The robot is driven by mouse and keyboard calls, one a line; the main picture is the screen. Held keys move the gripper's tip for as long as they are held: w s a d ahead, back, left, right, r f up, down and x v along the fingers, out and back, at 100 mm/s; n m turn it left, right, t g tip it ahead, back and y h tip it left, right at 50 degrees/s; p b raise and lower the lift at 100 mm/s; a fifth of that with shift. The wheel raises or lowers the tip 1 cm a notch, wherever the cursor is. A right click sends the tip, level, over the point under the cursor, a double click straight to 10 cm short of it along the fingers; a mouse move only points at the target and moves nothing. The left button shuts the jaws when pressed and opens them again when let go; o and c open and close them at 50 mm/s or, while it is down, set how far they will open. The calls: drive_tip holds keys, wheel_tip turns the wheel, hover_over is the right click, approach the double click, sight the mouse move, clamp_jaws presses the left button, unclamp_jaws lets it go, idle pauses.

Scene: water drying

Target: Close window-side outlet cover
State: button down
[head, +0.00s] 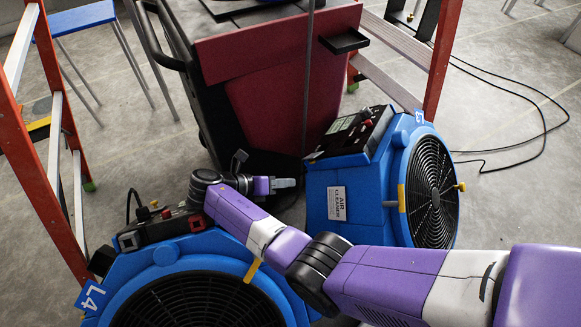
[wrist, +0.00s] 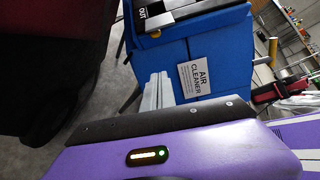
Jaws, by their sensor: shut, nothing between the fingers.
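A blue air cleaner (head: 345,195) tagged L3 stands right of centre, with a black top panel (head: 350,135) carrying knobs and labels. A second blue air cleaner (head: 190,262) tagged L4 stands at the lower left, its black panel (head: 155,230) partly hidden by my arm. I cannot tell which panel bears the window-side outlet cover or how it stands. My gripper (head: 292,183) is shut and empty, between the two machines, close to the left side of L3. In the wrist view my gripper (wrist: 155,92) points toward L3's blue body (wrist: 200,55), below a panel edge marked OUT (wrist: 143,13).
A dark red and black wheeled cart (head: 265,95) stands right behind my gripper. Orange ladder legs (head: 50,130) rise at the left, and another orange leg (head: 441,60) behind L3. Black cables (head: 530,100) lie on the floor at the right. A blue stool (head: 82,18) stands back left.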

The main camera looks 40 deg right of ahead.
sight(313, 156)
drive_tip(key=b+x, duration=0.3)
drive_tip(key=x, duration=0.6)
drive_tip(key=shift+d+f, duration=0.2)
drive_tip(key=shift+w+d+r+b, duration=0.25)
drive_tip(key=shift+w+r+b, duration=0.05)
drive_tip(key=shift+w+r, duration=0.2)
drive_tip(key=shift+w+d+r+b, duration=0.3)
drive_tip(key=shift+w+r, duration=0.1)
drive_tip(key=shift+r, duration=0.15)
drive_tip(key=shift+w+d+r, duration=0.15)
drive_tip(key=shift+w+r, duration=0.15)
drive_tip(key=shift+r, duration=0.15)
drive_tip(key=shift+w+r+p, duration=0.15)
drive_tip(key=shift+r+p, duration=0.1)
drive_tip(key=shift+p, duration=0.25)
